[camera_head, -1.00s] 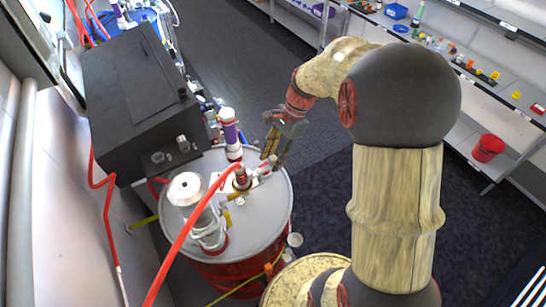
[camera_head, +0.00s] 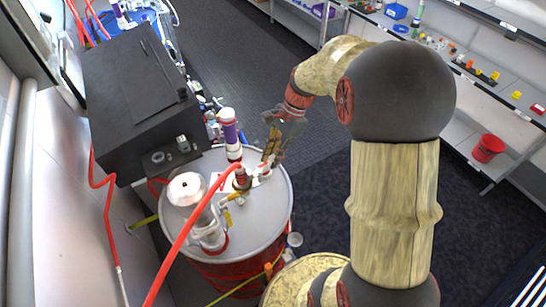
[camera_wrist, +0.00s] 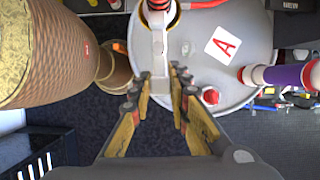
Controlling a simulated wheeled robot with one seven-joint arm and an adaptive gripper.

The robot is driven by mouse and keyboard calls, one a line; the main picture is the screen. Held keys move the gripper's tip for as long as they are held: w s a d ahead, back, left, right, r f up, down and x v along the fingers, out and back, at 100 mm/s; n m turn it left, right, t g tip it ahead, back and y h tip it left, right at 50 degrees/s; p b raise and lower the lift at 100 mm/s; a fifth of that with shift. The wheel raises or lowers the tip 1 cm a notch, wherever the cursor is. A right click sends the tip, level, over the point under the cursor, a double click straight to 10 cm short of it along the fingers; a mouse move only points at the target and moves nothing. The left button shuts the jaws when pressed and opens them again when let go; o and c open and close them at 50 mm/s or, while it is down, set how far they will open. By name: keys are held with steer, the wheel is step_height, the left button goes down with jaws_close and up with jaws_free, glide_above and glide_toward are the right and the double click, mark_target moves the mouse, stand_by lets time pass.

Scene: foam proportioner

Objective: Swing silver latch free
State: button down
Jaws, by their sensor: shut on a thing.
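The silver latch (camera_wrist: 158,55) is a pale lever running from a red-and-black fitting (camera_wrist: 158,8) on the grey drum top (camera_wrist: 213,80) in the wrist view. My gripper (camera_wrist: 159,78) is shut on the latch's free end, with a yellow-sided finger on each side of it. In the head view my gripper (camera_head: 267,160) is at the drum's back right edge. The fitting (camera_head: 242,178) shows there beside it, and the latch is small and partly hidden by my fingers.
A purple-and-white cylinder (camera_head: 230,134) stands close left of my gripper. A red hose (camera_head: 190,228) crosses the drum's front to the fitting. A black box (camera_head: 138,95) stands at the left. Dark floor (camera_head: 310,165) right of the drum is clear.

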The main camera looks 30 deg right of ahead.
steer(key=shift+w+a+n+g+h+p, duration=0.3)
steer(key=shift+w+a+n+g+h, duration=0.3)
steer(key=shift+n, duration=1.55)
steer(key=shift+w+a+n+g+h+p, duration=0.35)
steer(key=shift+w+n+g, duration=0.45)
steer(key=shift+n, duration=1.3)
steer(key=shift+w+a+n+g+h+p, duration=0.25)
steer(key=shift+w+a+n+g+h, duration=0.45)
steer(key=shift+n, duration=1.45)
steer(key=shift+w+d, duration=0.1)
steer(key=shift+w, duration=0.05)
steer(key=c, duration=1.7)
jaws_free()
steer(key=shift+y, duration=0.25)
steer(key=v, duration=1.2)
